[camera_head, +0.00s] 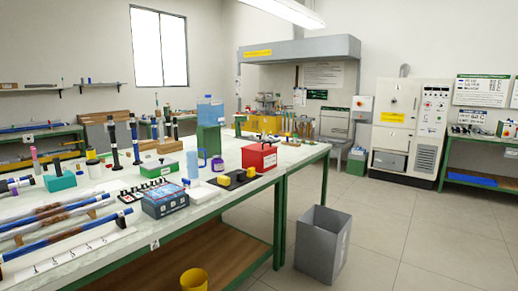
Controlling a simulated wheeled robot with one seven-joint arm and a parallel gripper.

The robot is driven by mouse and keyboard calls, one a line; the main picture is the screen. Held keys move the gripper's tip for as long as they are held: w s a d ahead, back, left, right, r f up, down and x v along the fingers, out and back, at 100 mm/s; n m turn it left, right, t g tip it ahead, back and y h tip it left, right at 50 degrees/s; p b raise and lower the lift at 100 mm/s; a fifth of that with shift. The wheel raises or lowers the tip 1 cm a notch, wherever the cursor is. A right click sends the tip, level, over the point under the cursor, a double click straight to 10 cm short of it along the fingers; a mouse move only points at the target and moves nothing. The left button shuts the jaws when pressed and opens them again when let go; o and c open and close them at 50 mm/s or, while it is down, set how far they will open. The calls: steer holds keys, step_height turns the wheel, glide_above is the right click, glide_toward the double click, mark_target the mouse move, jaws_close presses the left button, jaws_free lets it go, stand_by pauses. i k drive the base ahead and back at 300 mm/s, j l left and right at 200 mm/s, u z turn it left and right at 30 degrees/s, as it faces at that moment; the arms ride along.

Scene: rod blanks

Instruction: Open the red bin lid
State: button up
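A red box-shaped bin (259,158) stands on the white-topped workbench (218,190), near its right end, in the head view. It has a pale label on its front. Its top looks covered, with small dark and light details on it, but it is too small to tell the lid's exact position. My gripper and arm are not in view.
A blue box (165,199), a green box (159,168) and long rods (55,216) are on the bench.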

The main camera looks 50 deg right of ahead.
mark_target(261, 148)
steer(key=i+l+z, duration=0.4)
steer(key=i+l, duration=0.2)
steer(key=l, duration=0.45)
steer(key=i+l+z, duration=0.35)
steer(key=i+l, duration=0.4)
steer(key=l, duration=0.15)
steer(key=i+l+z, duration=0.4)
steer(key=i+l, duration=0.25)
steer(key=i, duration=0.2)
